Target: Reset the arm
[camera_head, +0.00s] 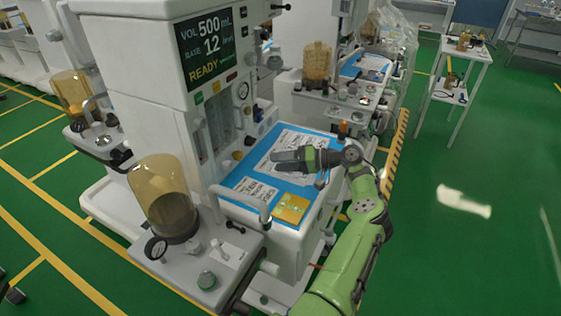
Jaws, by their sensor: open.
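My arm (367,205) is green and reaches up from the bottom of the head view, bending left at the wrist. My gripper (285,161) is dark grey and points left over the blue work surface of the nearest anaesthesia cart. It is open, and nothing shows between its fingers. The cart's blue surface (235,181) carries printed sheets (257,190) and a yellow card (291,208) below my gripper. The exact height of my gripper above the surface is hard to tell.
The near cart has a screen (208,45), an amber canister (163,197) and a metal handle (236,197). Another cart with an amber canister (317,61) stands behind. A white side table (465,48) is at upper right. Green floor (470,235) is clear at right.

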